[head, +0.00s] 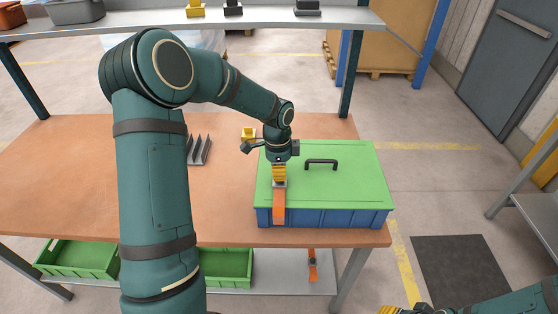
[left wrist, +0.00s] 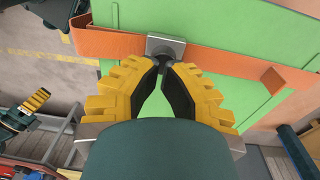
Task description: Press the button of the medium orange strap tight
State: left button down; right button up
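An orange strap (head: 279,207) runs over the green lid of a blue crate (head: 330,217) and hangs down its front. In the left wrist view the strap (left wrist: 225,57) crosses the green surface and passes through a grey metal buckle (left wrist: 172,44) with a dark button (left wrist: 162,61) on it. My left gripper (head: 279,183) points down at the buckle. In the left wrist view its yellow fingers (left wrist: 163,72) have their tips close together, right at the button; whether they touch it I cannot tell. My right gripper (head: 396,310) shows only partly at the bottom edge.
The lid has a black handle (head: 321,162) right of the strap. The wooden tabletop (head: 60,170) holds grey fins (head: 200,150) and a small yellow block (head: 248,133). Green trays (head: 75,258) and another orange strap (head: 312,265) are below. A shelf (head: 250,20) spans above.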

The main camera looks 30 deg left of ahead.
pick_arm(q)
jog(key=shift+f, duration=0.45)
